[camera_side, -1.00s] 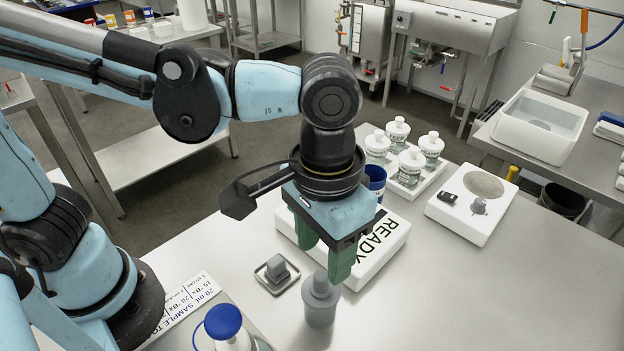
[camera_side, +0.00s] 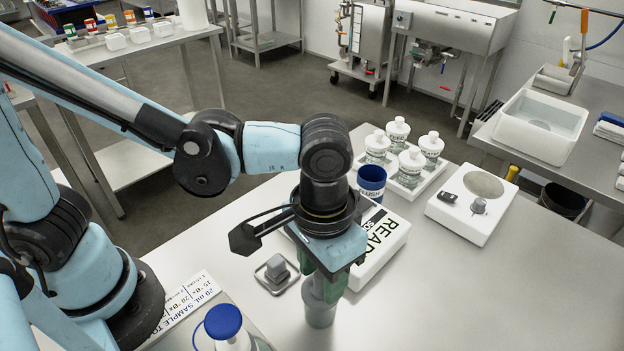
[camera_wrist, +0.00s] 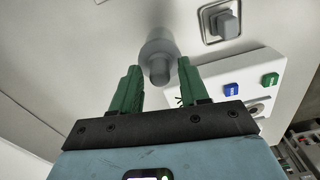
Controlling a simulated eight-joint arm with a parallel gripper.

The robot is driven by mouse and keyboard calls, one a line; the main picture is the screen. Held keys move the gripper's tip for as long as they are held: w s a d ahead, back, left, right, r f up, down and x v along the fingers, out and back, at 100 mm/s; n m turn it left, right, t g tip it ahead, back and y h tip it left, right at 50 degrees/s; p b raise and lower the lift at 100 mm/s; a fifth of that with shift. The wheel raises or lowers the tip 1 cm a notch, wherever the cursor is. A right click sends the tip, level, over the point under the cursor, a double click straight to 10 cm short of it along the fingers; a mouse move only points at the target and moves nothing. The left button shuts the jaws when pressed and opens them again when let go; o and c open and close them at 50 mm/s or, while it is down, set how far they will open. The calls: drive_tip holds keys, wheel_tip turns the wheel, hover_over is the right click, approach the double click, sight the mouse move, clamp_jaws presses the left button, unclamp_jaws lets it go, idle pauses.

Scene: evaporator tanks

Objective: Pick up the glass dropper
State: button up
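A grey, stepped cylindrical piece (camera_side: 320,316) stands upright on the table below my gripper (camera_side: 324,284). It looks like the dropper's holder or top; no clear glass tube shows in either view. In the wrist view its wide body (camera_wrist: 158,48) is blurred, and its narrower grey knob (camera_wrist: 160,73) lies between the two green fingertips of my gripper (camera_wrist: 159,72). The fingers are apart, with gaps on both sides of the knob. In the side view the fingers overlap its upper part.
A small grey block on a square tray (camera_side: 276,272) stands close by on the left. The white READY box (camera_side: 375,262) is just behind. A blue cup (camera_side: 371,181) and several white-capped jars (camera_side: 397,131) stand farther back.

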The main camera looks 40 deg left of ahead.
clamp_jaws()
drive_tip(key=shift+r, duration=0.15)
wheel_tip(320, 180, up, 9)
drive_tip(key=shift+f, duration=0.1)
idle(0.9)
drive_tip(key=w+a+f+n, duration=0.1)
drive_tip(key=w+a+n, duration=0.5)
drive_tip(key=w+a, duration=0.8)
drive_tip(key=w, duration=0.3)
drive_tip(key=shift+w+f, duration=0.3)
drive_tip(key=shift+f, duration=0.1)
